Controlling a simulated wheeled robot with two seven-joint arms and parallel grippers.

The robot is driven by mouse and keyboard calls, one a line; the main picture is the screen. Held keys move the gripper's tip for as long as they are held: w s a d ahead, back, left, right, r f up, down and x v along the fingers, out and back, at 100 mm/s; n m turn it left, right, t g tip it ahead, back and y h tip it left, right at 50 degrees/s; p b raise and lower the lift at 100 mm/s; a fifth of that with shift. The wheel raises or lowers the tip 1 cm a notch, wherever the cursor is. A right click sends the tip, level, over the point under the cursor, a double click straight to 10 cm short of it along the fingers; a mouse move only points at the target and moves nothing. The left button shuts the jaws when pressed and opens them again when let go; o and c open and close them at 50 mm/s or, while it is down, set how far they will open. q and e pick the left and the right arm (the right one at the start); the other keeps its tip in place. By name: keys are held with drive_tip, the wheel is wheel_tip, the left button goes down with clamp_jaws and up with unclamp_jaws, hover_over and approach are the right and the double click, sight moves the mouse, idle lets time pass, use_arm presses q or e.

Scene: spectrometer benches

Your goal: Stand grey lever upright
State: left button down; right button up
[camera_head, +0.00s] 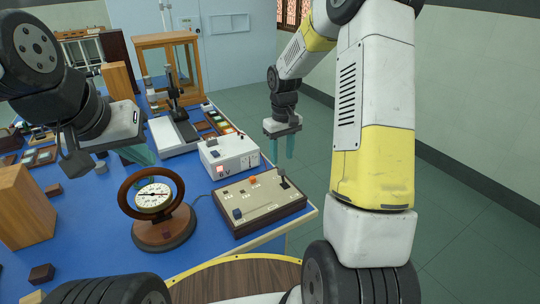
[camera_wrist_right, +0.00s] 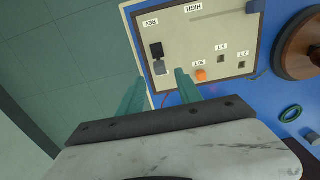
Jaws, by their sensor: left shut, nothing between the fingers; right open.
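A beige control box (camera_head: 262,207) with a dark frame sits at the front right corner of the blue table. A dark grey lever (camera_head: 282,175) stands out near its right back corner. In the right wrist view the lever's dark cap (camera_wrist_right: 156,50) is offset from its pale base plate (camera_wrist_right: 160,68) towards the "REV" label, so it looks tilted. My right gripper (camera_head: 290,147) is open and empty, behind the lever and apart from it. My left gripper (camera_head: 135,155) is shut and empty over the table's left part.
An orange button (camera_head: 252,180), small switches and a dark knob (camera_head: 237,213) share the panel. A white instrument box (camera_head: 229,156) stands behind it. A round dial gauge (camera_head: 153,197) on a wooden stand is to the left. Open floor lies right of the table.

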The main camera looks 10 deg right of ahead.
sight(281, 169)
wheel_tip(281, 169, down, 5)
drive_tip(key=shift+f, duration=0.15)
clamp_jaws()
